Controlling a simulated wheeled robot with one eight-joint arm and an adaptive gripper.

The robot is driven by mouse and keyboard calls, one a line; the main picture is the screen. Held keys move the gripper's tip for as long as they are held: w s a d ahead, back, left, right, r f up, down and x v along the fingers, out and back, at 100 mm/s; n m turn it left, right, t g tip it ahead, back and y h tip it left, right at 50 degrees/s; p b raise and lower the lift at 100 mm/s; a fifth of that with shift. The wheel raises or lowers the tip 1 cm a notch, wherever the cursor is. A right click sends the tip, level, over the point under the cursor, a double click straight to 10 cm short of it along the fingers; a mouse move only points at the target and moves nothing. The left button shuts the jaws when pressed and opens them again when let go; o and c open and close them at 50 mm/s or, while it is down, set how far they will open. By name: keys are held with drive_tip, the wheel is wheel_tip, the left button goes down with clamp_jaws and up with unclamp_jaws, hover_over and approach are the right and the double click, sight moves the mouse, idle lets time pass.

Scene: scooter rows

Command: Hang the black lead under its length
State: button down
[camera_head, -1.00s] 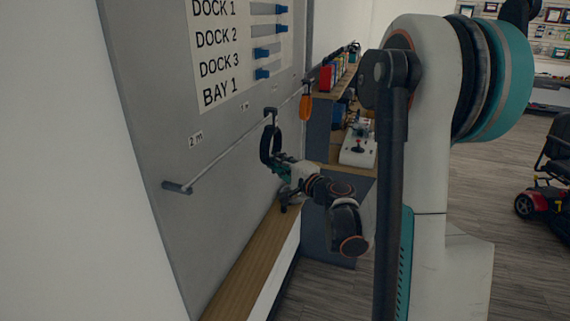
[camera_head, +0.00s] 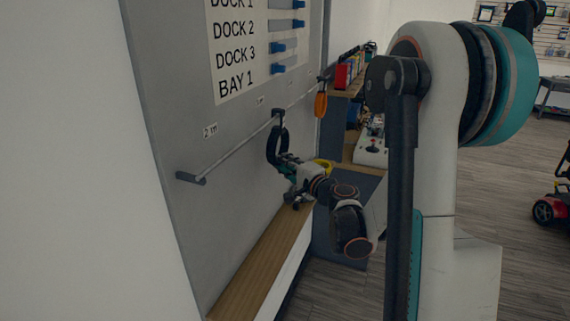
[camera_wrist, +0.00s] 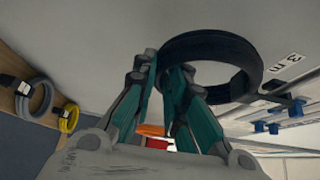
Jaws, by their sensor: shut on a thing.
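The black lead (camera_head: 271,146) is a coil with a dark hook piece (camera_head: 278,113) at its top. In the head view the hook piece overlaps the wall rail (camera_head: 236,147), between the "2 m" and "1 m" labels; I cannot tell whether it rests on the rail. My gripper (camera_head: 284,163) is at the coil's lower side. In the wrist view the black lead (camera_wrist: 258,68) fills the upper middle, and my gripper (camera_wrist: 166,68) is shut on its near edge. The hook piece reaches right toward the wall fittings. The exact grip point is partly hidden by the fingers.
The "2 m" label (camera_head: 210,130) is above the rail's near end. An orange lead (camera_head: 320,104) hangs farther along. A wooden ledge (camera_head: 262,262) runs below the panel. A yellow coil (camera_wrist: 69,117) and a grey coil (camera_wrist: 40,98) show at left in the wrist view.

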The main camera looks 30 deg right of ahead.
drive_tip(key=c, duration=1.5)
unclamp_jaws()
drive_tip(key=shift+c, duration=0.2)
drive_tip(key=s+d, duration=0.1)
drive_tip(key=s, duration=1.1)
drive_tip(key=shift+r, duration=0.15)
